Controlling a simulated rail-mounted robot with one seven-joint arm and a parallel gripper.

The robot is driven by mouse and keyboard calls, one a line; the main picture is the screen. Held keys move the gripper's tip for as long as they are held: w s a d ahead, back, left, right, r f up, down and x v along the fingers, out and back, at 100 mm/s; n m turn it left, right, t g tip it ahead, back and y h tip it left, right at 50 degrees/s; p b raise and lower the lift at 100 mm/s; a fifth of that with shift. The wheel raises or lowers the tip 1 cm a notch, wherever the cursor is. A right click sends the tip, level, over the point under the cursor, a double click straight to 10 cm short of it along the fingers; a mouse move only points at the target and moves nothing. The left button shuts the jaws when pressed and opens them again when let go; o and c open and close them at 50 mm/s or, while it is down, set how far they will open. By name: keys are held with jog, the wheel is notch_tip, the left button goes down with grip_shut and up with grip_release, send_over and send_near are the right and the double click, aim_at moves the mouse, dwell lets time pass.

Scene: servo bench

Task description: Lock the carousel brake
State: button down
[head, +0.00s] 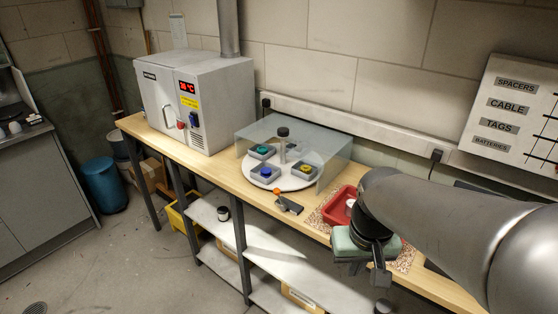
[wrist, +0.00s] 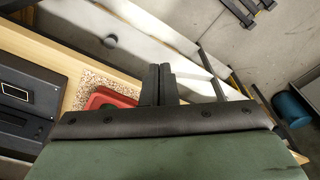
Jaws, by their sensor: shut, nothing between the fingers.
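The carousel (head: 290,180) is a white round turntable on the bench, under a clear cover, with a central post and small grey trays holding teal, blue and yellow items. A small dark lever device with an orange knob (head: 277,191), which looks like the brake, sits on the bench at the carousel's front edge. Whether it is locked I cannot tell. My gripper (head: 381,283) hangs at the bench's front edge, to the right of the lever and apart from it. In the wrist view its fingers (wrist: 160,72) are together and empty. The lever is not clear there.
A red tray (head: 338,204) on a speckled mat lies between the lever and my arm; it also shows in the wrist view (wrist: 104,97). A grey oven (head: 195,95) stands left of the carousel. The clear cover (head: 335,165) encloses the carousel's back and top.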

jog(key=w+a+r+n+t+b, duration=0.1)
jog(key=w+a, duration=0.3)
jog(key=w, duration=0.7)
jog(key=w+a+r+t, duration=0.15)
jog(key=w+a, duration=0.25)
jog(key=w, duration=0.7)
jog(key=n+y, duration=0.1)
jog(key=y, duration=0.1)
send_over(280, 199)
jog(key=w, duration=0.3)
jog(key=shift+s+a+f+t+b, duration=0.1)
jog(key=shift+a+f+t+b, duration=0.1)
jog(key=shift+f, duration=0.35)
jog(key=shift+a+f+t+b, duration=0.1)
jog(key=shift+f+t+b, duration=0.05)
jog(key=shift+f, duration=0.35)
jog(key=shift+f, duration=0.1)
jog(key=f+p, duration=0.1)
jog(key=f, duration=0.2)
jog(key=f+p, duration=0.1)
jog(key=f, duration=0.1)
jog(key=w+a+f+p, duration=0.1)
jog(key=f, duration=0.2)
jog(key=shift+f, duration=0.35)
jog(key=shift+s+d+f+p, duration=0.2)
jog(key=shift+s+p, duration=0.1)
jog(key=shift+s, duration=0.2)
jog(key=shift+f, duration=0.1)
